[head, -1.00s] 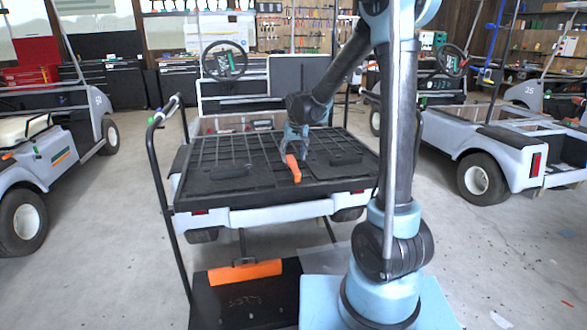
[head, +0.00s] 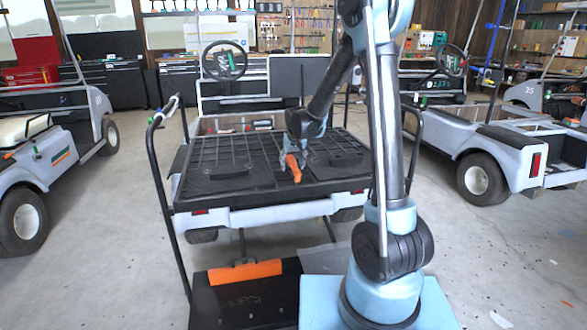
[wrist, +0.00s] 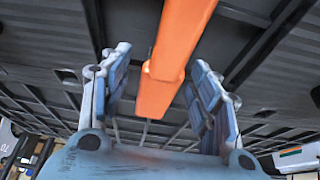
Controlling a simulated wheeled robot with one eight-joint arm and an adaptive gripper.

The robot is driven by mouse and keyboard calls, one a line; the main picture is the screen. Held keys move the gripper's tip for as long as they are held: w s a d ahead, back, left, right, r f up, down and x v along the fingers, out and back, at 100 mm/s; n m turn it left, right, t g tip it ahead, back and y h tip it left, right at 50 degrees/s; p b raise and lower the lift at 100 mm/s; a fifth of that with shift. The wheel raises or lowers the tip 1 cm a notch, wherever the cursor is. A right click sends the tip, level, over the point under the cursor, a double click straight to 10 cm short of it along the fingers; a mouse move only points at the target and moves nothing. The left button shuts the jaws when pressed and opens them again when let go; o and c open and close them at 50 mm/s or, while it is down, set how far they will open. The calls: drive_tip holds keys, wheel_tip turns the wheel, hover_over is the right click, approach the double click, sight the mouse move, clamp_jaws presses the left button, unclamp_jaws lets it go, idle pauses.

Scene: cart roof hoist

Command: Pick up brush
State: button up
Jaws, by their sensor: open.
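The orange brush (head: 294,172) lies on the black slatted bed of the middle cart, near its front edge; no bristles can be made out. My gripper (head: 289,160) points down at its far end and covers part of it. In the wrist view the brush (wrist: 176,45) runs between the two spread blue fingers of my gripper (wrist: 162,62), with a visible gap to each side. My gripper is open and holds nothing.
The cart bed (head: 230,177) has raised ribs and dark flat panels beside the brush. A black bent rail (head: 163,190) stands at front left. A black platform with an orange block (head: 245,272) is in front. Other carts stand left and right.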

sight(292, 162)
drive_tip(key=c, duration=1.2)
drive_tip(key=shift+r, duration=0.1)
wheel_tip(292, 162, up, 10)
drive_tip(key=shift+f, duration=0.1)
drive_tip(key=o, duration=0.3)
drive_tip(key=shift+c, duration=0.7)
drive_tip(key=shift+s, duration=0.1)
